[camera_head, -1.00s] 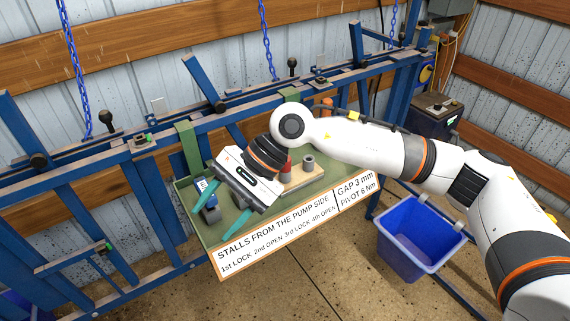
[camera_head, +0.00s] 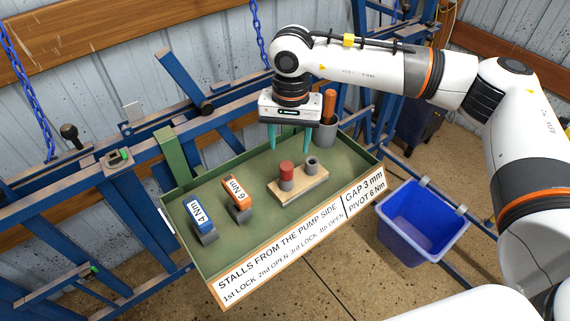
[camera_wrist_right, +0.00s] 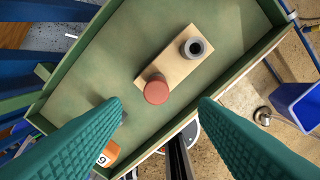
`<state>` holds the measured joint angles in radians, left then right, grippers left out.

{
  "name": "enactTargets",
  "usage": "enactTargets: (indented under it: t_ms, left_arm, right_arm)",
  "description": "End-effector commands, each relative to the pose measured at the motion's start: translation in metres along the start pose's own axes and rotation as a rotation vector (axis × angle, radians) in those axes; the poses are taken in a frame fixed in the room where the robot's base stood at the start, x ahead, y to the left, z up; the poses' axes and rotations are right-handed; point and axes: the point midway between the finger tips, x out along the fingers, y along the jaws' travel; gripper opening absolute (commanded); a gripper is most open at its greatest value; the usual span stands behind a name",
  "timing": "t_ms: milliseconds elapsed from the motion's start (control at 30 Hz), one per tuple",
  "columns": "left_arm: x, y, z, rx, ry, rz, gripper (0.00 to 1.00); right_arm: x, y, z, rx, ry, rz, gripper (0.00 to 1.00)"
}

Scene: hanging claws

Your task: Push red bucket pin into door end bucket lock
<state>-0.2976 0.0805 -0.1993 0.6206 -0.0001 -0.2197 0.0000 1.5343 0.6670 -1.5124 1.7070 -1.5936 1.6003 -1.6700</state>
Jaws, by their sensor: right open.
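The red bucket pin (camera_head: 287,171) is a red-topped cylinder standing upright on a wooden block (camera_head: 303,189) in the green tray. It also shows in the right wrist view (camera_wrist_right: 156,93). A grey hollow cylinder (camera_head: 311,164) stands beside it on the same block (camera_wrist_right: 195,47). My right gripper (camera_head: 291,143) points down, open and empty, above the tray and slightly behind the pin. In the right wrist view its teal fingers (camera_wrist_right: 161,104) are spread, with the pin showing between and beyond the tips. I cannot tell which part is the door end bucket lock. My left gripper is out of view.
The green tray (camera_head: 215,255) holds a blue 4 Nm tool (camera_head: 201,220) and an orange 6 Nm tool (camera_head: 237,196). A grey cup (camera_head: 326,133) with an orange handle stands behind. Blue metal rails run behind the tray. A blue bin (camera_head: 420,223) stands at right.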

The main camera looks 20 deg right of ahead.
Motion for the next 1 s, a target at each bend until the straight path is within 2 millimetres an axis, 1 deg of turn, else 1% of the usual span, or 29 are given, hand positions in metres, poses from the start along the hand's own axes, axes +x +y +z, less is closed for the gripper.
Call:
enactTargets:
  t_ms: [33,100,200,267,367,500,633,733,900,933,1000]
  left_arm:
    - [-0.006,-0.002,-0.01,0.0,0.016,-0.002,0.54]
    - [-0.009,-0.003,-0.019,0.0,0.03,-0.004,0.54]
    - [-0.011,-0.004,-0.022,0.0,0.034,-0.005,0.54]
    - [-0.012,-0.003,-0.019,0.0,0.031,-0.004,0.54]
    - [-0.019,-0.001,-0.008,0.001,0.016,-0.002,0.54]
    - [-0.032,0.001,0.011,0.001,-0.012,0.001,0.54]
    - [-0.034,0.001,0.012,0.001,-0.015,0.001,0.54]
    - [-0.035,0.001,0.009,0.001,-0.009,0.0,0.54]
    - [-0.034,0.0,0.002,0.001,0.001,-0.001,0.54]
    - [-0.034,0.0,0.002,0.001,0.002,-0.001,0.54]
    - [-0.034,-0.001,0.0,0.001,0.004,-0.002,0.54]
  right_arm:
    - [0.007,-0.001,-0.001,0.0,0.002,-0.002,0.54]
    - [0.016,0.0,0.0,0.001,0.002,0.0,0.54]
    - [0.025,0.0,0.0,0.001,0.001,0.001,0.54]
    - [0.028,0.0,0.0,0.0,0.001,0.001,0.54]
    - [0.036,0.002,-0.002,0.0,0.003,0.0,0.54]
    - [0.058,0.004,-0.004,0.0,0.003,-0.001,0.54]
    - [0.075,0.003,-0.003,0.001,0.002,0.0,0.54]
    - [0.08,0.004,-0.002,0.001,0.0,0.002,0.54]
    - [0.08,0.004,-0.002,0.001,0.0,0.002,0.54]
    - [0.08,0.004,-0.002,0.001,0.0,0.002,0.53]
    - [0.08,0.004,-0.002,0.001,0.0,0.002,0.41]
